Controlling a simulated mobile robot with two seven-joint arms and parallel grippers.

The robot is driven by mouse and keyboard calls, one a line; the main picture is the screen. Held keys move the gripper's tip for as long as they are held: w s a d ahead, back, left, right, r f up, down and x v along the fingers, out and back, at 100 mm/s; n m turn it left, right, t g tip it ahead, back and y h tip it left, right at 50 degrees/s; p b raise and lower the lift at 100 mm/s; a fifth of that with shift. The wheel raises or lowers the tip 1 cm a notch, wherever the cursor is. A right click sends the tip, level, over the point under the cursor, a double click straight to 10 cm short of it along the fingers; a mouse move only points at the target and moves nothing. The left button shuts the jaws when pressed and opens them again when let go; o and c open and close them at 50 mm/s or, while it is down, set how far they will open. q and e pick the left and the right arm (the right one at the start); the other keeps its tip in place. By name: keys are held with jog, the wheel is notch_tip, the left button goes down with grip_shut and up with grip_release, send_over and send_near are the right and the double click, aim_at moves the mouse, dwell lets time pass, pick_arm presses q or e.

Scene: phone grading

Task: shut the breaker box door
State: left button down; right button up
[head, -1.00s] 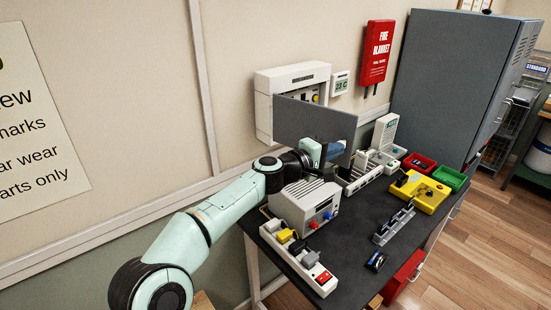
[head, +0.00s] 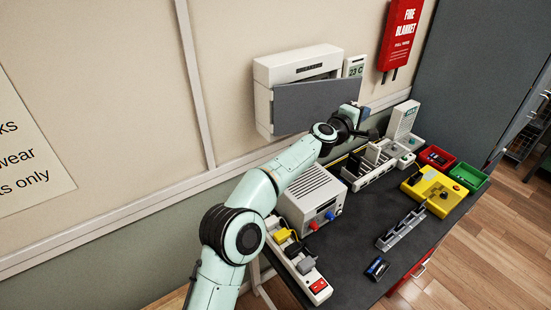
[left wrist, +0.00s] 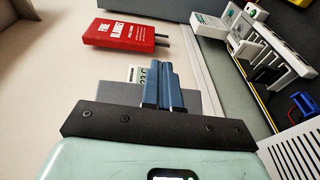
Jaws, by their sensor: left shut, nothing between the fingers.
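The breaker box (head: 264,75) is a cream case on the wall. Its grey door (head: 312,105) stands partly open, with a dark gap along its top and the free edge at the right held off the case. My left gripper (head: 356,110) is at the door's lower right corner, on the outer side. In the left wrist view its blue fingers (left wrist: 160,88) are together and empty, in front of the grey door (left wrist: 112,94). I cannot tell whether they touch the door. My right gripper is not in view.
A thermostat (head: 355,67) and a red fire blanket case (head: 401,35) hang right of the box. Below is a dark bench (head: 350,222) with a power supply (head: 312,192), a white rack (head: 368,170), a yellow fixture (head: 432,192) and red and green bins.

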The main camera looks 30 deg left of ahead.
pick_arm(q)
jog(key=w+a, duration=0.1)
jog(key=w, duration=0.1)
jog(key=w+a+p, duration=0.1)
jog(key=w+a, duration=0.1)
jog(key=shift+w+r, duration=0.1)
jog(key=shift+w+a, duration=0.35)
jog(key=shift+w, duration=0.05)
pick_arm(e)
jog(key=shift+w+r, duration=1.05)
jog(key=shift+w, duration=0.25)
pick_arm(q)
jog(key=shift+d, duration=0.1)
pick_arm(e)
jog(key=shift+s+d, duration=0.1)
